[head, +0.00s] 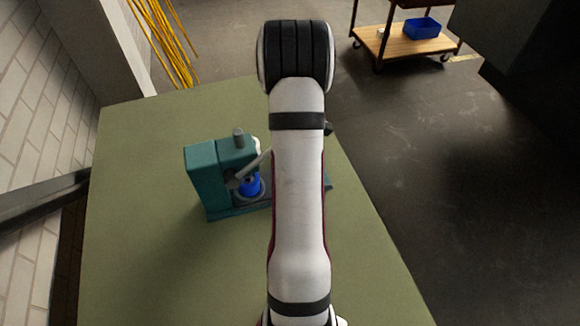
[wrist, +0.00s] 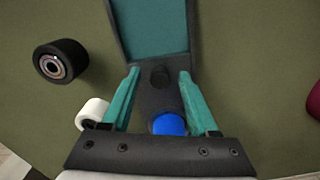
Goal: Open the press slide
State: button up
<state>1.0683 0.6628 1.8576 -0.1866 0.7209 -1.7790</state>
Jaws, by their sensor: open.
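The press (head: 208,180) is a teal block on a flat base, standing on the green table with a grey lever (head: 252,166) slanting up to the right. A blue cylinder (head: 251,186) sits low beside the block; a blue piece also shows in the wrist view (wrist: 168,125). In the wrist view my gripper (wrist: 158,73) is open, its two teal fingers apart over a dark part of the press (wrist: 155,92). A dark-edged teal panel (wrist: 152,30) lies beyond the fingertips. My arm hides the press's right part and the gripper in the head view. Contact cannot be told.
A black roller (wrist: 60,62) and a white roller (wrist: 92,112) lie left of the press in the wrist view. A dark red object (wrist: 314,102) shows at the right edge. The green table (head: 140,260) is clear at front left. A cart (head: 400,42) stands beyond it.

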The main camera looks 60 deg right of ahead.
jog(key=shift+c, duration=0.2)
grip_shut()
jog(key=shift+s, duration=0.1)
dwell(1.1)
